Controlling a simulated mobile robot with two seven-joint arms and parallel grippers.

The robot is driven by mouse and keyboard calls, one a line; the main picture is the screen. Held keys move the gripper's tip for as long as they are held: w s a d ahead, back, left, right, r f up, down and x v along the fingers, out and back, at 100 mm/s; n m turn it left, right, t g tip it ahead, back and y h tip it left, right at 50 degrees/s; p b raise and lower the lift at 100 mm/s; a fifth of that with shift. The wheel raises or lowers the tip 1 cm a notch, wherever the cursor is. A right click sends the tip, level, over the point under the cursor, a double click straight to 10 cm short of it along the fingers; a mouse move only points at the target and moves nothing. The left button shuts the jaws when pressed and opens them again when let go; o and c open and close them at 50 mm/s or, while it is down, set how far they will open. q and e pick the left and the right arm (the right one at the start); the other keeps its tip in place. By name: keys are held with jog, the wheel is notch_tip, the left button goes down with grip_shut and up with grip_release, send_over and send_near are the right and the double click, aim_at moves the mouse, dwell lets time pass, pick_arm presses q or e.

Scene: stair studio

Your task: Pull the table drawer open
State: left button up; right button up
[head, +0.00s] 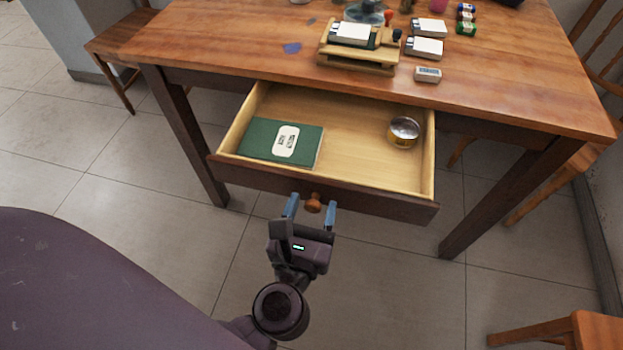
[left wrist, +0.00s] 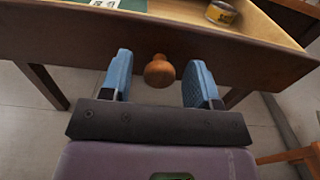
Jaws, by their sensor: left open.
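The table drawer (head: 360,126) is pulled out from under the front of the wooden table (head: 220,50). Its dark front carries a round orange-brown wooden knob (head: 313,204). My left gripper (head: 311,208) is open, with one blue finger on each side of the knob. In the left wrist view the knob (left wrist: 159,72) stands between the two fingers (left wrist: 160,80) with a gap on both sides. A green book (head: 256,138) with a white label lies in the drawer's left part. A round brass-coloured tin (head: 403,131) sits in its right part. My right gripper is not in view.
On the tabletop stand a wooden holder (head: 358,62) with cards, white boxes (head: 425,47), a small grey device (head: 427,74) and little coloured rolls (head: 466,28). Chairs stand at left (head: 115,45) and lower right (head: 570,332). Tiled floor before the drawer is open.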

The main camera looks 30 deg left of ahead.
pick_arm(q)
jog(key=v, duration=1)
jog(key=shift+s, duration=0.4)
jog(key=shift+d, duration=0.1)
